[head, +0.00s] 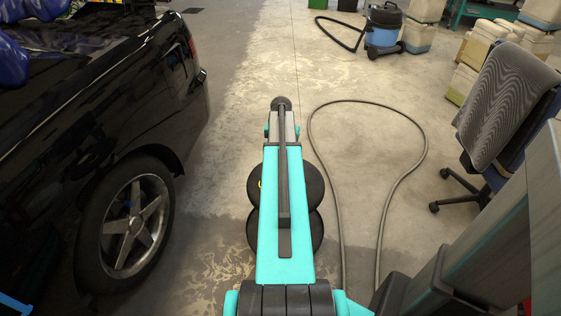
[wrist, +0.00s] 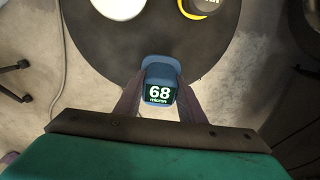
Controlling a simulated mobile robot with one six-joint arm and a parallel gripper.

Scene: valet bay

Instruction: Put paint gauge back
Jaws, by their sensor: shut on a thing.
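The paint gauge (wrist: 162,73) is a small blue device with a dark screen reading 68. In the wrist view it sits between the two fingers of my gripper (wrist: 159,100), which is shut on it. Beyond it is a round dark top (wrist: 150,45); the gauge overlaps its near rim. I cannot tell whether the gauge touches it. In the head view my arm hides the gripper and the gauge.
A white round item (wrist: 118,5) and a yellow-and-black item (wrist: 200,8) stand on the dark top. In the head view, a black car (head: 110,130) is at left. A hose (head: 390,200) loops on the floor at right, near an office chair (head: 490,120) and a vacuum (head: 383,30).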

